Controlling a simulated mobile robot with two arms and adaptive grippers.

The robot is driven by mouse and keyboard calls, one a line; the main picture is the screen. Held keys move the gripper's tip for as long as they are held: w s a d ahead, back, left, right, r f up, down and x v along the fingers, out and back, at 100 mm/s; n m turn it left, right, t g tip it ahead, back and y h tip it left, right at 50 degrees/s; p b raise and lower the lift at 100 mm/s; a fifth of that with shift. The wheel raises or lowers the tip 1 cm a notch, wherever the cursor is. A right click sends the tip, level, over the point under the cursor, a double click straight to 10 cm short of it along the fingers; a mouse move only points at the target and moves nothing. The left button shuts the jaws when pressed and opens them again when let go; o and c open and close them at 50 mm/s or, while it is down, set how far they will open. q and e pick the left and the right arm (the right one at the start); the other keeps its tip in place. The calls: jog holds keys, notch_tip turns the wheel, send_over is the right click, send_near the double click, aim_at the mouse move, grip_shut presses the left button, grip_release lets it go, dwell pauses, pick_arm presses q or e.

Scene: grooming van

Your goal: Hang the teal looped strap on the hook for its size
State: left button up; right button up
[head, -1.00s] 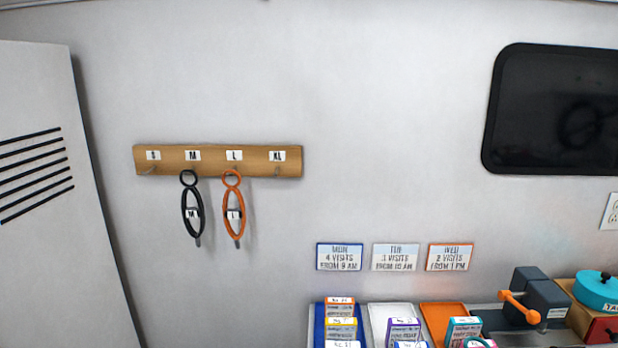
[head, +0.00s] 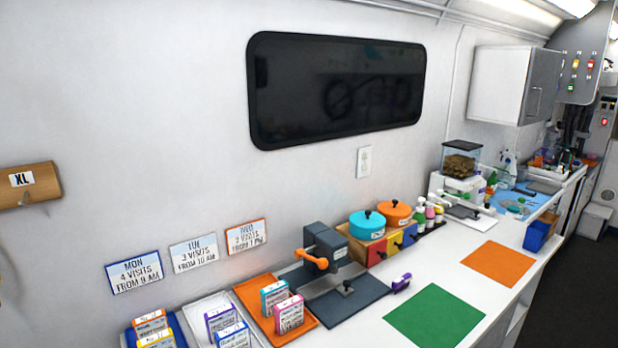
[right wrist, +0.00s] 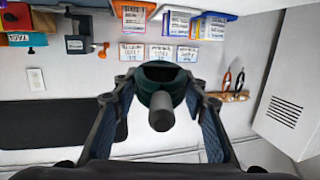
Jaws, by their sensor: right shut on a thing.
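The dark teal looped strap (right wrist: 162,73) is in my right gripper (right wrist: 158,96), in the right wrist view. The gripper is shut on it, with a finger on either side; a rounded dark end points toward the camera. Any size label on it is not readable. The wooden hook rail (head: 42,184) is cut off at the left edge of the head view, where only the XL label and its hook show. The rail also appears small at the right of the wrist view (right wrist: 233,96), with a black strap (right wrist: 227,80) and an orange strap (right wrist: 239,80) on it. My left gripper is not in view.
Below the day cards, blue, white and orange trays (head: 302,334) hold small boxes. A clamp-like device (head: 328,258), a turquoise pot (head: 367,223) and an orange pot stand farther along the counter. Green (head: 435,316) and orange mats lie flat. A slotted grey cabinet (right wrist: 288,110) flanks the rail.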

jog(key=shift+n+g+y, duration=0.5)
jog(key=shift+n+g, duration=0.1)
jog(key=shift+g, duration=0.1)
jog(key=s+d+r, duration=0.1)
jog(key=s+d, duration=0.2)
jog(key=s+d+r, duration=0.1)
jog(key=shift+s+d+r, duration=0.15)
jog(key=shift+d+r, duration=0.05)
jog(key=shift+r, duration=0.15)
